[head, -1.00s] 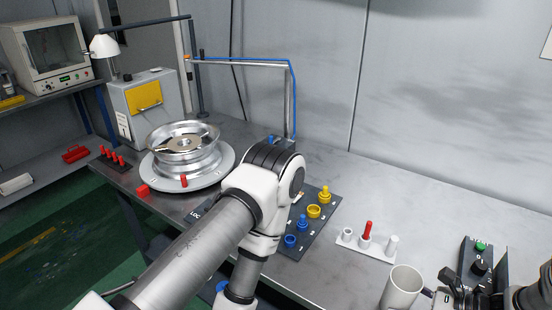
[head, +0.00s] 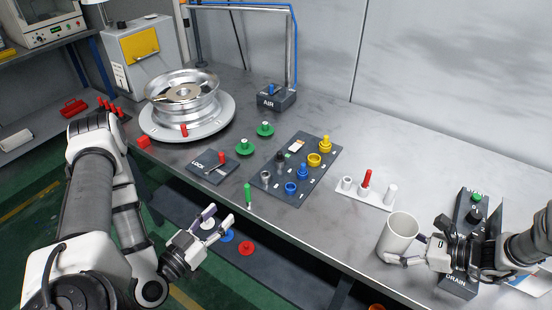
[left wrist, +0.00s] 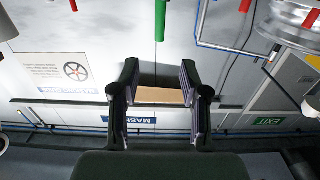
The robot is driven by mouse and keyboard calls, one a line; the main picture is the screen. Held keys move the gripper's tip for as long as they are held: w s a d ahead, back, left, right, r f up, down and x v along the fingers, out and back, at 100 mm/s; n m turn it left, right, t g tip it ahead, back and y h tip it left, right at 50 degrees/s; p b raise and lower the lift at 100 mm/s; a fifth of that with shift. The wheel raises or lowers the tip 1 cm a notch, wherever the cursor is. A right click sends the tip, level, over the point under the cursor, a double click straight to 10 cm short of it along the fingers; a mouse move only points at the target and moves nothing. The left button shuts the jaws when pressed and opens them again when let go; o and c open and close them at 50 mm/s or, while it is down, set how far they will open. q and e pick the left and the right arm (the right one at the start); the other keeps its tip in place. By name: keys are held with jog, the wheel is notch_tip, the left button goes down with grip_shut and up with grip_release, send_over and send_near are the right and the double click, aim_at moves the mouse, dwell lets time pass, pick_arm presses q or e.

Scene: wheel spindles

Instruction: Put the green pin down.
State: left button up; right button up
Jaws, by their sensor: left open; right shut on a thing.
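The green pin (head: 248,195) stands upright at the table's front edge, in front of the grey panel. It also shows at the top of the left wrist view (left wrist: 160,20), apart from the fingers. My left gripper (head: 218,217) is open and empty, just left of and below the pin in the head view. Its spread fingers (left wrist: 160,85) show nothing between them in the left wrist view. My right gripper (head: 406,248) is shut on the white mug (head: 400,230) near the front edge at the right.
A dark panel (head: 320,165) with yellow and blue pieces lies behind the pin. A LOCK plate (head: 212,167), two green knobbed discs (head: 245,147) and a wheel rim on a turntable (head: 185,120) lie to the left. A white holder with a red pin (head: 366,190) stands at the right.

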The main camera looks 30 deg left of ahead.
aim_at(246, 191)
pick_arm(q)
jog(key=w, duration=1.2)
jog(key=shift+f, duration=0.1)
jog(key=shift+s, duration=0.15)
grip_shut()
